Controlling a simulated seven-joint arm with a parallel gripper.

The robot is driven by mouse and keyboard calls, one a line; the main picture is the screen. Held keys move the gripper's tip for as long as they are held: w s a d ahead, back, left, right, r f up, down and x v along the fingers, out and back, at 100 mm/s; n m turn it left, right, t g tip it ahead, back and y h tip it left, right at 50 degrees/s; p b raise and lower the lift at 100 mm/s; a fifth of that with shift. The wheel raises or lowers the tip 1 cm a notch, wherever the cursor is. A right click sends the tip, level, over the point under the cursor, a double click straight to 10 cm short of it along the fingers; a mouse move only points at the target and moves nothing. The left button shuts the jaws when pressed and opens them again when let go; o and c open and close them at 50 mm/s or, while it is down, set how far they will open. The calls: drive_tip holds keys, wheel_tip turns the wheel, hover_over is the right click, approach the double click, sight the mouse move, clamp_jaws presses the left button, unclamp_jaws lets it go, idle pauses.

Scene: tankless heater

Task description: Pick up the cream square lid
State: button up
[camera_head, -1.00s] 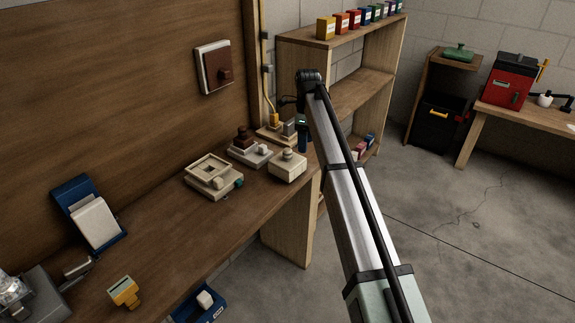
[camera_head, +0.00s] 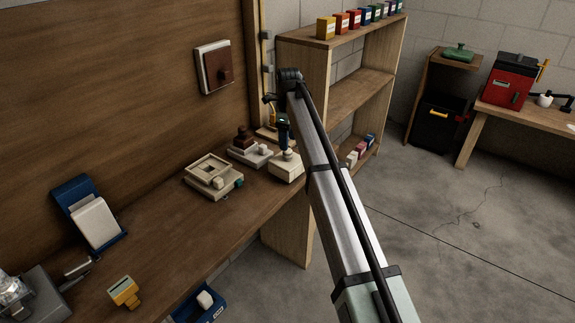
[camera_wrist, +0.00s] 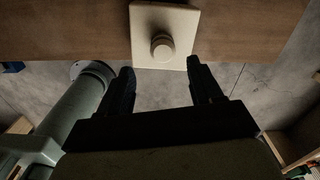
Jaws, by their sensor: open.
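The cream square lid (camera_head: 284,173) with a round knob on top lies near the right end of the wooden workbench. In the wrist view the cream square lid (camera_wrist: 178,22) is at the top centre, with its knob facing the camera. My gripper (camera_wrist: 160,69) is open and empty, with its two dark fingers apart just below the knob in the picture. In the head view my gripper is above the lid and partly hides its knob; I cannot tell the exact gap.
A cream open-topped square box (camera_head: 213,187) and a grey base with a brown knobbed piece (camera_head: 245,139) stand left of the lid. A wooden shelf (camera_head: 303,68) rises behind. A yellow block (camera_head: 124,292) and a blue holder (camera_head: 72,190) are farther left. The bench between is clear.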

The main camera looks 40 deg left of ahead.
sight(288, 161)
drive_tip(key=shift+w+a+f, duration=0.1)
drive_tip(key=shift+a+f, duration=0.1)
drive_tip(key=shift+f, duration=1.25)
drive_tip(key=shift+w+a+f, duration=0.1)
drive_tip(key=shift+a+f, duration=0.05)
drive_tip(key=shift+f, duration=1.25)
clamp_jaws()
